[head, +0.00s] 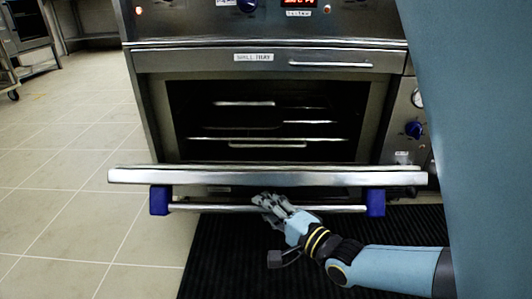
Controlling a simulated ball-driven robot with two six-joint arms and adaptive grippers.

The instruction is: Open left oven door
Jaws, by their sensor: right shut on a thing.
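The oven door (270,176) is tilted down and outward from the oven (148,110), so the oven's inside shows above its top edge. Its bar handle (225,208) has a blue bracket at each end and faces the floor side. My right gripper (270,207) is shut on the handle near its middle, its arm coming in from the lower right. The door's lower part and hinge are hidden behind its top edge. My left gripper is not in view.
Racks and a dark tray (246,114) sit inside the oven. A black ribbed mat (230,260) lies below the door. Tiled floor (70,160) is clear at left.

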